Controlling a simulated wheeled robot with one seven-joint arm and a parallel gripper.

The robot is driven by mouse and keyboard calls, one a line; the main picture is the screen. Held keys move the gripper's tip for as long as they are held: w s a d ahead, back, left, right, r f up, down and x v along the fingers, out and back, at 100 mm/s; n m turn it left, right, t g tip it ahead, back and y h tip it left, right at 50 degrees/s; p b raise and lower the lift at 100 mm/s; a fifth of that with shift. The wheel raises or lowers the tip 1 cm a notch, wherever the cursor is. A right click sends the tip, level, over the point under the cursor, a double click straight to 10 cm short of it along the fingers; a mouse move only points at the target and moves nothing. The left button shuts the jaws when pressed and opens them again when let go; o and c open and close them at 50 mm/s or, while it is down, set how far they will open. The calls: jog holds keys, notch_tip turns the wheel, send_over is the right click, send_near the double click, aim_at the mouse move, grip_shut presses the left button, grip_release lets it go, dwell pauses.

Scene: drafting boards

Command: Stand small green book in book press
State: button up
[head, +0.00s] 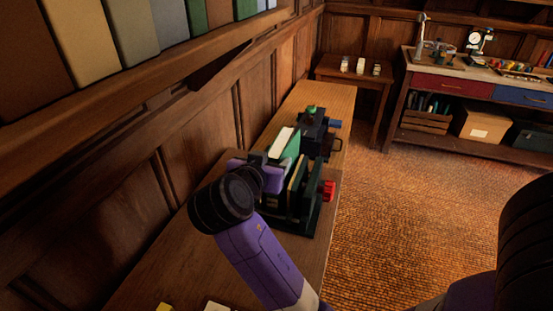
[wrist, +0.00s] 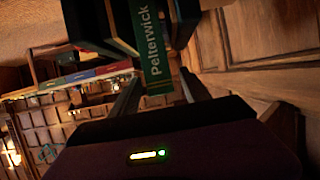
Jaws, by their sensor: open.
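The small green book (head: 291,147) stands upright, its pale page edges on top, at the book press (head: 313,215). The press is dark green with a red knob on its right side. In the wrist view the green book (wrist: 154,55) shows a spine lettered "Pelterwick", with dark upright parts close on both sides. My gripper (wrist: 160,92) is open, its fingers apart on either side of the spine's lower end. In the head view my wrist hides the book's lower part and the fingers, so I cannot tell what the book rests on.
The press stands on a long wooden bench (head: 160,260) against a panelled wall. A dark device with a blue part (head: 317,125) stands just behind it. A shelf of large books (head: 75,45) overhangs the left. Open floor (head: 400,210) lies to the right, before a workbench (head: 480,75).

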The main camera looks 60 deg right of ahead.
jog(key=v, duration=0.7)
jog(key=shift+a, duration=0.1)
dwell(0.7)
